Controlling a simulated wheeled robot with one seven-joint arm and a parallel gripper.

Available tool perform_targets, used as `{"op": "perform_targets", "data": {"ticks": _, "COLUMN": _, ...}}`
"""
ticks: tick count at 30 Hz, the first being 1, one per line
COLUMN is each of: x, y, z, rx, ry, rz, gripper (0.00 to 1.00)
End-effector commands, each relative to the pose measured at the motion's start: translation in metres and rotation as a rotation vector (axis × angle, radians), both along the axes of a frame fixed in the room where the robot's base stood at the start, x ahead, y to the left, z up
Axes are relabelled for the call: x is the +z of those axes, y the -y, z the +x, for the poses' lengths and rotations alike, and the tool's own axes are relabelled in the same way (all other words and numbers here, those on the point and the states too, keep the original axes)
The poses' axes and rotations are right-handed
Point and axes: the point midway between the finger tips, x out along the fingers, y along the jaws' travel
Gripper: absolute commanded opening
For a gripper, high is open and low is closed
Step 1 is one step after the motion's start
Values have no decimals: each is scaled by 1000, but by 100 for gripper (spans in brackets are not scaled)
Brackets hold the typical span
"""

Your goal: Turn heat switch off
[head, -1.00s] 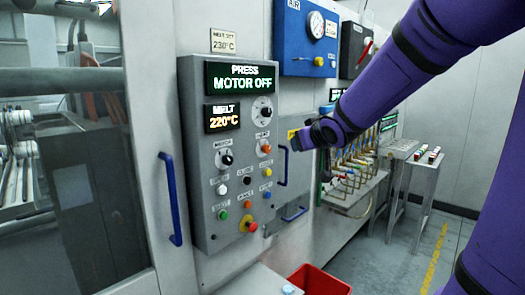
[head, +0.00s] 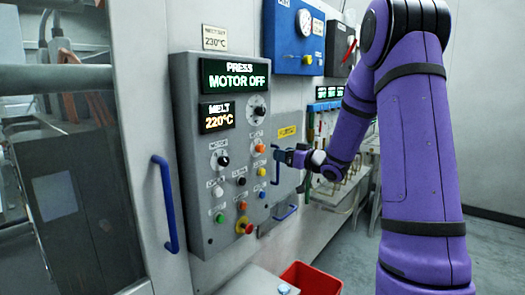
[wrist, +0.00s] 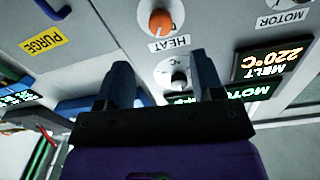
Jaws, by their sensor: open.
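The heat switch is an orange knob (head: 260,148) on the right side of the grey control panel (head: 185,120). In the wrist view, upside down, the orange knob (wrist: 160,22) sits by its HEAT label, with a pale mark on it. My gripper (head: 281,153) is just right of the switch in the head view, close to the panel. In the wrist view my gripper (wrist: 163,72) is open and empty. Its two dark fingers point toward the panel, with the orange knob beyond and between them. It does not touch the knob as far as I can see.
The panel displays read MOTOR OFF and MELT 220°C. A blue handle (head: 166,205) is left of the panel. A red bin (head: 312,279) stands below.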

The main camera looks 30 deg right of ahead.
Motion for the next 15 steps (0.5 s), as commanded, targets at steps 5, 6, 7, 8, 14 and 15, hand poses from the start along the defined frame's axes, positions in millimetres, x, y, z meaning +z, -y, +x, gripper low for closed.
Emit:
{"op": "perform_targets", "data": {"ticks": 5, "x": 0, "y": -11, "z": 31, "rx": 3, "ry": 0, "rz": 0, "gripper": 61}}
{"op": "perform_targets", "data": {"ticks": 6, "x": 0, "y": -14, "z": 37, "rx": 4, "ry": 0, "rz": 0, "gripper": 61}}
{"op": "perform_targets", "data": {"ticks": 7, "x": 0, "y": -16, "z": 42, "rx": 4, "ry": 0, "rz": -1, "gripper": 61}}
{"op": "perform_targets", "data": {"ticks": 8, "x": 0, "y": -17, "z": 47, "rx": 3, "ry": 0, "rz": -1, "gripper": 61}}
{"op": "perform_targets", "data": {"ticks": 14, "x": 0, "y": -26, "z": 74, "rx": 2, "ry": 0, "rz": -1, "gripper": 61}}
{"op": "perform_targets", "data": {"ticks": 15, "x": 0, "y": -27, "z": 78, "rx": 1, "ry": 0, "rz": -1, "gripper": 61}}
